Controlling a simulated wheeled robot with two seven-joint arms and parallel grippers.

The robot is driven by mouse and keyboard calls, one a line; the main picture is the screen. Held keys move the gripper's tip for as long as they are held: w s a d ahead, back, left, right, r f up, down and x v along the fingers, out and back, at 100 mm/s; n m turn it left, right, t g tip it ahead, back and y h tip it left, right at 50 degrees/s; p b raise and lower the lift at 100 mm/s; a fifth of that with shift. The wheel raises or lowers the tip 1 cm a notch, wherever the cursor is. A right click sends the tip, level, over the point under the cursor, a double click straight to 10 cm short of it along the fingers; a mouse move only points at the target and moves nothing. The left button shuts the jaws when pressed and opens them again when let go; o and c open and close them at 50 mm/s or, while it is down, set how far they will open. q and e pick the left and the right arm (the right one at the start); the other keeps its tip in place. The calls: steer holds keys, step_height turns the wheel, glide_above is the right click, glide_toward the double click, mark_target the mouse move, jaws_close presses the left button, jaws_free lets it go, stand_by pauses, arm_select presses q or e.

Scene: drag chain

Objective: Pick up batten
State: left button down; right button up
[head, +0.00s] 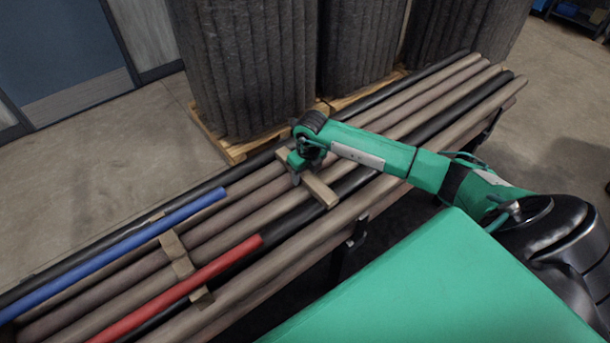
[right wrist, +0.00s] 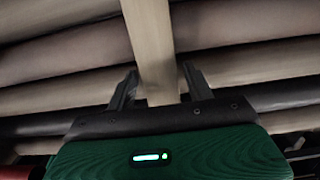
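A light wooden batten (head: 319,190) lies across the long pipes near the middle of the head view. My right gripper (head: 296,176) is over it and hides part of its length. In the right wrist view the batten (right wrist: 152,45) runs between the two fingertips of my right gripper (right wrist: 159,78). The fingers stand apart, one on each side of the batten, with a narrow gap showing at each side. A second batten (head: 177,256) lies across the pipes farther left, near the blue and red pipe ends. My left gripper is not in view.
Long brown and black pipes (head: 250,207) lie side by side on a rack. A blue pipe (head: 130,249) and a red pipe (head: 185,288) lie at the left. Large grey rolls (head: 245,65) stand on pallets (head: 236,152) behind the rack. Open floor (head: 110,160) lies at the left.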

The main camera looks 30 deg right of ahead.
steer(key=c, duration=0.8)
steer(key=shift+r, duration=0.15)
steer(key=shift+c, duration=0.2)
